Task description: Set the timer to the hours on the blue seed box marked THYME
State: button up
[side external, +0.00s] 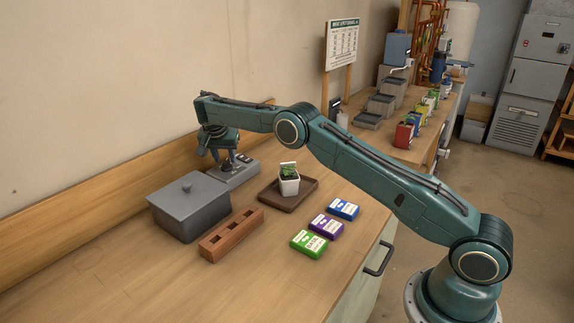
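The blue seed box (343,209) lies flat on the wooden bench, the farthest in a row of three small boxes. Its label print is too small to read. A grey device (238,176) with a small display and a dark knob, apparently the timer, sits near the back wall; its reading is not legible. My gripper (216,157) points down over the left part of this device, close to the knob. Its fingers partly hide the device, and I cannot tell whether they touch the knob or how far apart they are.
A purple box (326,226) and a green box (308,243) lie beside the blue one. A lidded grey bin (190,211) and a slotted wooden block (231,235) stand left. The front-left bench is clear.

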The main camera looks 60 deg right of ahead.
jog(key=v, duration=0.4)
jog(key=shift+s+a+f, duration=0.1)
jog(key=shift+s+a, duration=0.9)
jog(key=shift+a, duration=0.7)
jog(key=shift+s+a+r, duration=0.1)
jog(key=shift+s+a, duration=0.85)
jog(key=shift+a, duration=0.75)
jog(key=shift+s+a+f, duration=0.1)
jog(key=shift+s+a, duration=0.9)
jog(key=shift+a, duration=0.7)
jog(key=s+d+r+n+t+y, duration=0.25)
jog(key=s+r+n, duration=0.35)
jog(key=s+r, duration=1.3)
jog(key=s+f+n, duration=0.2)
jog(key=s+n, duration=0.1)
jog(key=s, duration=0.9)
jog(key=s+a+f+n+y, duration=0.1)
jog(key=s+f+n, duration=0.1)
jog(key=s, duration=1.1)
jog(key=shift+a+f+n+t, duration=0.25)
jog(key=shift+n+t, duration=0.1)
jog(key=shift+n, duration=0.15)
